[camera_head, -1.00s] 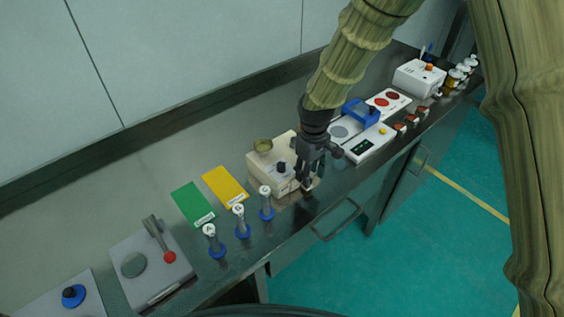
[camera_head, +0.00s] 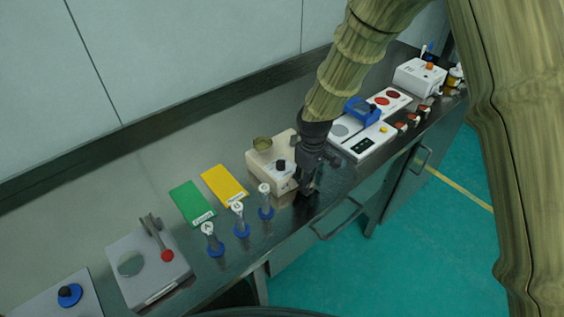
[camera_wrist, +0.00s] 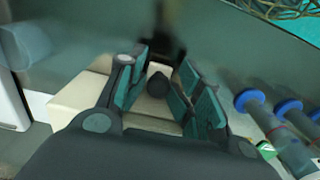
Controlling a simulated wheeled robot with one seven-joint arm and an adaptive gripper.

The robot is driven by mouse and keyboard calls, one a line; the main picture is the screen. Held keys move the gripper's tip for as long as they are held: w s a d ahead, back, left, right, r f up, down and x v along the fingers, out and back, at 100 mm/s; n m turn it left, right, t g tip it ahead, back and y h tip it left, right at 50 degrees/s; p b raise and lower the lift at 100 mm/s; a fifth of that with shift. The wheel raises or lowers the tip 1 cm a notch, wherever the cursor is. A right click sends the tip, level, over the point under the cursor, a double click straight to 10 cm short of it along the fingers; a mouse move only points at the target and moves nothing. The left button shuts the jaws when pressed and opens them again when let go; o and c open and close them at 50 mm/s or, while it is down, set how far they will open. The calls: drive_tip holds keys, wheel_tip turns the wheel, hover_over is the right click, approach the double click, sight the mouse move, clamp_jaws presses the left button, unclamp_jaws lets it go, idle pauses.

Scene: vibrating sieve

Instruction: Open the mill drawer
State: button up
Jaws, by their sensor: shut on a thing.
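The mill (camera_head: 262,172) is a beige box on the bench with a brass-coloured cup and a black knob on top. My gripper (camera_head: 308,190) is low at the mill's right front side, pointing down, with its fingers close together. It is shut on the mill's drawer part, which the fingers hide in the head view. In the wrist view my gripper (camera_wrist: 165,75) has a dark round knob (camera_wrist: 157,85) showing between its fingers, and the beige mill (camera_wrist: 85,100) lies beneath them. I cannot see any gap between drawer and mill body.
Several blue-based vials (camera_head: 241,222) stand just left of my gripper, near the bench edge. Green (camera_head: 192,204) and yellow (camera_head: 224,185) cards lie behind them. A white scale (camera_head: 362,146) is to the right. Free floor (camera_head: 345,265) lies in front of the bench.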

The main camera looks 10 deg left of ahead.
drive_tip(key=shift+w+a+r, duration=0.1)
drive_tip(key=shift+a, duration=0.1)
drive_tip(key=shift+c, duration=1.2)
drive_tip(key=shift+d, duration=0.2)
